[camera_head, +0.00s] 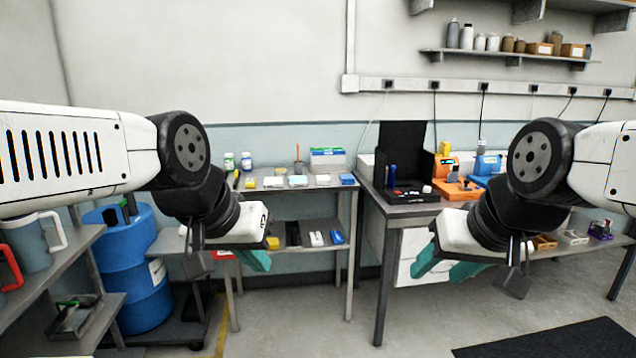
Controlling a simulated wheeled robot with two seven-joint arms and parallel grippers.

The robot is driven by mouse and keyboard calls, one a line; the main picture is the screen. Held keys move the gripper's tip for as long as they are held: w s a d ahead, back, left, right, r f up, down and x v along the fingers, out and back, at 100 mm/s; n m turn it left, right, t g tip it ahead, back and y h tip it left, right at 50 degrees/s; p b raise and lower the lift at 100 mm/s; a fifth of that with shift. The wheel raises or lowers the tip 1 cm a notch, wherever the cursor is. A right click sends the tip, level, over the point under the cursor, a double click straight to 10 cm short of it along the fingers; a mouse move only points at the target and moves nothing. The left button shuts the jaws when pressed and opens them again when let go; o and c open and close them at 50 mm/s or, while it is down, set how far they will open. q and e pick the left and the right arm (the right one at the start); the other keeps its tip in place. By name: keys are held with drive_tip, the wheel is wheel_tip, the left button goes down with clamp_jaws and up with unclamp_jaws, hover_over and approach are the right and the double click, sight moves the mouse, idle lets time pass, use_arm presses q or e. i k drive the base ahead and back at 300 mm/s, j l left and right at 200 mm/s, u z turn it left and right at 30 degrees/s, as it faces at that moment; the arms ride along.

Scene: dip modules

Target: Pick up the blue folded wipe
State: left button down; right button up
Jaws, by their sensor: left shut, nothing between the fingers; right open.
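A small blue item (347,179) lies at the right end of the top of the narrow grey table (322,184). Another blue item (337,237) lies on the shelf below it. Both are too small to tell which is the folded wipe. My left gripper (256,262), with teal fingers, is shut and empty, and hangs in front of the table's left part, to the left of both blue items. My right gripper (446,264) is open and empty, in front of the workbench and well to the right of them.
White packets (298,181), bottles and a green-white box (328,160) share the table top. At the right, a workbench (412,208) holds a black tray and orange and blue devices. A blue barrel (122,255) and mug shelf stand left. Floor in front is clear.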

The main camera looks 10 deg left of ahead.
sight(344, 179)
drive_tip(key=i+l+u, duration=0.1)
drive_tip(key=i, duration=0.45)
drive_tip(key=i+l+u, duration=0.1)
drive_tip(key=i+l, duration=0.2)
drive_tip(key=i, duration=0.25)
drive_tip(key=i+l, duration=0.25)
drive_tip(key=i, duration=0.25)
drive_tip(key=i+l+u, duration=0.15)
drive_tip(key=i, duration=0.4)
drive_tip(key=i+l+u, duration=0.1)
drive_tip(key=i+l, duration=0.35)
drive_tip(key=i, duration=0.05)
